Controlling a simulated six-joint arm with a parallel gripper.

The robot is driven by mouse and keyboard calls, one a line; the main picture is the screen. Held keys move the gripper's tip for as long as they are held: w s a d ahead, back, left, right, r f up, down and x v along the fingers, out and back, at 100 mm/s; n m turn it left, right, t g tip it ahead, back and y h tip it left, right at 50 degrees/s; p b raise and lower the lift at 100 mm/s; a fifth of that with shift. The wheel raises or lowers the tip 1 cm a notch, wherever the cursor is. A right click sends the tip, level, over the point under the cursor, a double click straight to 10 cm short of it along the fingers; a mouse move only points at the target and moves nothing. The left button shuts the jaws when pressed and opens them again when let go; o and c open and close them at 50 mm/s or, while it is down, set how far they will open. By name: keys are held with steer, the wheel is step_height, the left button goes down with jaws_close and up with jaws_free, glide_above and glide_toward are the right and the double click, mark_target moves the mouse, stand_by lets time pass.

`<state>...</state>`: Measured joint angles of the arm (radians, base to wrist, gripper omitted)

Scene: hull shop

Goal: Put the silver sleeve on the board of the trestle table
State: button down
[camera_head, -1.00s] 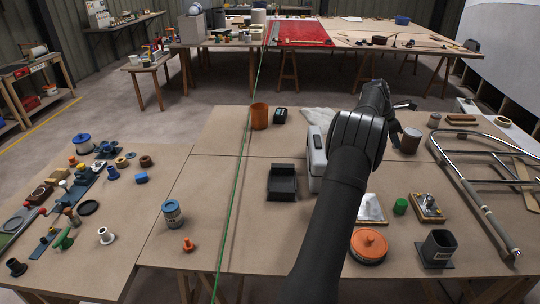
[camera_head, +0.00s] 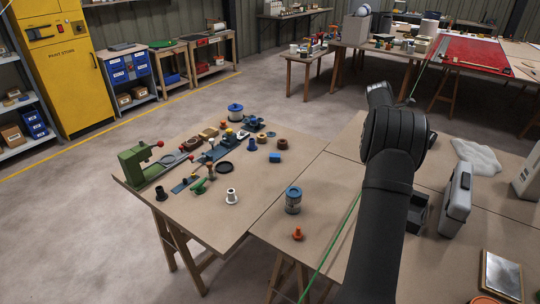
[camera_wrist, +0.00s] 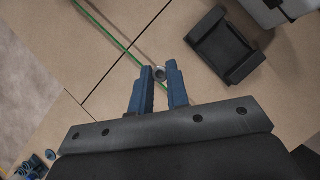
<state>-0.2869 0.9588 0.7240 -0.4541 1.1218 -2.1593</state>
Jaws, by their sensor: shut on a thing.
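In the head view my arm hides the sleeve and the fingertips. A trestle table with a brown board (camera_head: 222,236) stands at the left; another brown-topped trestle table (camera_head: 335,200) adjoins it on the right, under my arm. I cannot tell from the frames which one the task names.
The left board carries a green machine (camera_head: 140,167), a white flanged spool (camera_head: 232,196) and several small parts; its front is clear. A blue-grey can (camera_head: 293,200) and an orange knob (camera_head: 297,233) stand near the seam. A black tray (camera_wrist: 225,46) lies close right of my fingers.

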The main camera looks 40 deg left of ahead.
steer(key=s+a+n+y, duration=0.15)
steer(key=s+a, duration=0.25)
steer(key=a, duration=0.6)
steer(key=s+a+n+t+y, duration=0.1)
steer(key=s+a+n, duration=0.3)
steer(key=a, duration=0.6)
steer(key=s+a+n+y, duration=0.1)
steer(key=s+a, duration=0.4)
steer(key=a, duration=0.5)
steer(key=s+a+n+y, duration=0.3)
steer(key=s+a+n, duration=0.3)
steer(key=s+a, duration=1.95)
step_height(320, 180, down, 11)
steer(key=s+d, duration=0.2)
steer(key=shift+g, duration=0.3)
steer(key=s+a+f, duration=0.2)
steer(key=a, duration=0.1)
steer(key=s+a+f, duration=0.1)
steer(key=a+f, duration=0.1)
steer(key=a, duration=0.1)
steer(key=s+a+f, duration=0.2)
steer(key=a, duration=0.1)
steer(key=shift+s+f, duration=0.25)
steer(key=shift+s, duration=0.05)
steer(key=shift+s+a+f, duration=0.25)
steer(key=shift+a+f, duration=0.05)
steer(key=shift+a, duration=0.05)
steer(key=shift+f, duration=1.85)
